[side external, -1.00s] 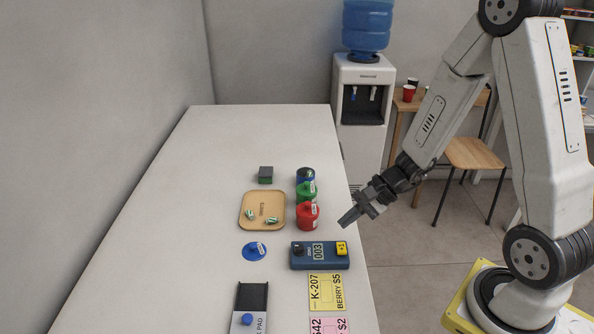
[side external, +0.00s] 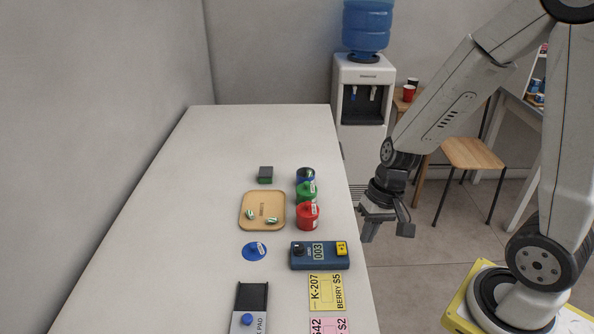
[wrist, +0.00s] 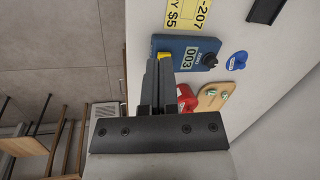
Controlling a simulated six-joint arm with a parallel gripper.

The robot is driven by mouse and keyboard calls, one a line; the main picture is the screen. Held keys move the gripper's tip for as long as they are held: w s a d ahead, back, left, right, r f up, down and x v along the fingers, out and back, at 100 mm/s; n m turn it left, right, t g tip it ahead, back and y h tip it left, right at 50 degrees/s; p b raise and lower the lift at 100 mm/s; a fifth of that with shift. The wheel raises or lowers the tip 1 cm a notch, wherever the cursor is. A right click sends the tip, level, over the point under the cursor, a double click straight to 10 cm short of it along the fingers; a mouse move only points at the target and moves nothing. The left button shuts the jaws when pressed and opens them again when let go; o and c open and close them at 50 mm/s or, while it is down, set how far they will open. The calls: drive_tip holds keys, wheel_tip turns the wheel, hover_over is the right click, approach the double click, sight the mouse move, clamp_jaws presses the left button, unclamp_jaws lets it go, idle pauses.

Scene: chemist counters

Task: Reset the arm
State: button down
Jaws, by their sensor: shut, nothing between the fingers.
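My gripper (side external: 369,232) is shut and empty, pointing down just off the right edge of the white counter (side external: 190,190). In the wrist view my gripper (wrist: 160,62) shows its fingers together in front of the blue counter device. No task object is held.
On the counter are a blue device (side external: 318,257) reading 003, red (side external: 307,217), green (side external: 307,194) and dark blue (side external: 305,175) containers, a tan tray (side external: 262,222) with small striped pieces, a blue disc (side external: 254,252) and price cards (side external: 326,292).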

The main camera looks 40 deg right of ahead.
drive_tip(key=shift+w+r+n+t+h, duration=0.3)
drive_tip(key=shift+r+n+t+h, duration=0.35)
drive_tip(key=shift+n, duration=0.8)
drive_tip(key=shift+w+r+n+t+h, duration=0.3)
drive_tip(key=shift+r+n+h, duration=0.55)
drive_tip(key=shift+n, duration=0.6)
